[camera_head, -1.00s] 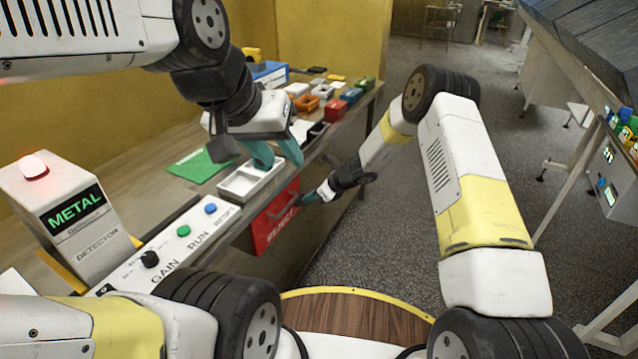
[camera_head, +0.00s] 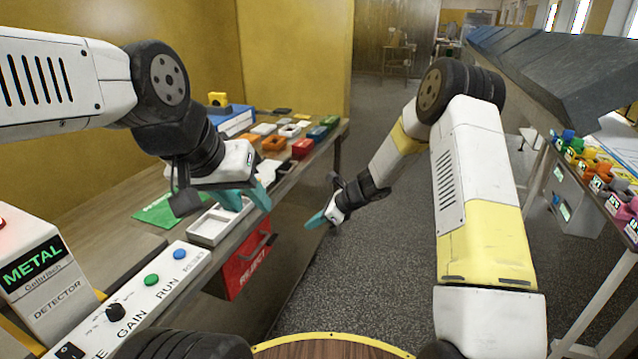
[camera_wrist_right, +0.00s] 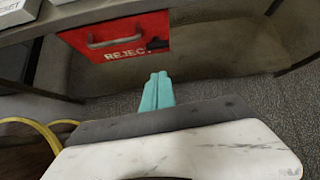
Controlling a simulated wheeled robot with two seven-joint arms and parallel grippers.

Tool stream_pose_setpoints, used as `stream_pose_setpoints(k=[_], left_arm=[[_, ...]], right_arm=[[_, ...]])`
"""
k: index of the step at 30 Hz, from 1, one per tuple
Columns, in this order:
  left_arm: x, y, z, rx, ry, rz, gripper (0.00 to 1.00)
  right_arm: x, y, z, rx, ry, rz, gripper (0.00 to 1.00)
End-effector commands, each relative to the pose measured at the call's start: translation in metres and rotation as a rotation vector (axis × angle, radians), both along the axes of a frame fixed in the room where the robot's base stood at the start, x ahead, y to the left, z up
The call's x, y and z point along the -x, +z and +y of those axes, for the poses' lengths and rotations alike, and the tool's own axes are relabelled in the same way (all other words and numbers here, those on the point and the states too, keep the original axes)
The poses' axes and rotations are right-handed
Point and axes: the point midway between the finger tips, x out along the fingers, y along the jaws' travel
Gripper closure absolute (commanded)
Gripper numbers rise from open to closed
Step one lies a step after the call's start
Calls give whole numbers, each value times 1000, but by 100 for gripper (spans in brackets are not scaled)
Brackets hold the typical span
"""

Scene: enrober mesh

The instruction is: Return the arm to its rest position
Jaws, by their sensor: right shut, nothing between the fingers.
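My right gripper (camera_head: 316,220) has teal fingers and hangs in free space to the right of the bench edge, apart from the red REJECT drawer (camera_head: 245,262). In the right wrist view its fingers (camera_wrist_right: 157,92) are together and empty, below the drawer front (camera_wrist_right: 118,42) with its grey handle. My left gripper (camera_head: 262,194) is over the bench by the white tray (camera_head: 219,222). Its teal fingers look spread, with a gap between them; nothing shows in them.
The metal detector (camera_head: 42,270) and a control panel (camera_head: 150,290) stand at the lower left. A green sheet (camera_head: 160,212) and several small coloured bins (camera_head: 302,148) lie on the bench. A table with coloured parts (camera_head: 595,180) is at the right. The floor (camera_head: 370,270) between is clear.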

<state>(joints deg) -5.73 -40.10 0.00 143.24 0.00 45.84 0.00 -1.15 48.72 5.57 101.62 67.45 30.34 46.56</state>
Motion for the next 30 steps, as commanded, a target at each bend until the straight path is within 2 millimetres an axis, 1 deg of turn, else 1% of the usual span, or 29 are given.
stream_pose_setpoints(k=[1,2,3,5,6,8,9,11,12,14,15,17,18,20,21,25,27,30], left_arm=[[0,0,0,0,0,0,64],[0,0,0,0,0,0,64],[0,0,0,0,0,0,64],[0,0,0,0,0,0,64],[0,0,0,0,0,0,64],[0,0,0,0,0,0,64],[0,0,0,0,0,0,64],[0,0,0,0,0,0,64],[0,0,0,0,0,0,64],[0,0,0,0,0,0,64],[0,0,0,0,0,0,64],[0,0,0,0,0,0,64],[0,0,0,0,0,0,64],[0,0,0,0,0,0,64],[0,0,0,0,0,0,64],[0,0,0,0,0,0,64],[0,0,0,0,0,0,64],[0,0,0,0,0,0,64]], right_arm=[[2,21,-4,16,40,-47,100],[5,34,-7,28,70,-78,100],[10,53,-11,50,120,-124,100],[21,83,-19,89,200,-204,100],[30,103,-25,118,260,-257,100],[45,130,-34,164,346,-336,100],[55,147,-40,196,401,-386,100],[72,171,-50,244,485,-458,100],[84,186,-57,280,541,-505,100],[103,207,-67,332,622,-574,100],[117,219,-75,369,675,-617,100],[137,236,-86,427,755,-680,100],[151,246,-94,465,807,-718,100],[172,259,-106,527,885,-775,100],[186,267,-114,569,937,-810,100],[232,285,-141,711,1102,-910,100],[256,291,-156,790,1188,-954,100],[285,296,-175,895,1296,-999,100]])
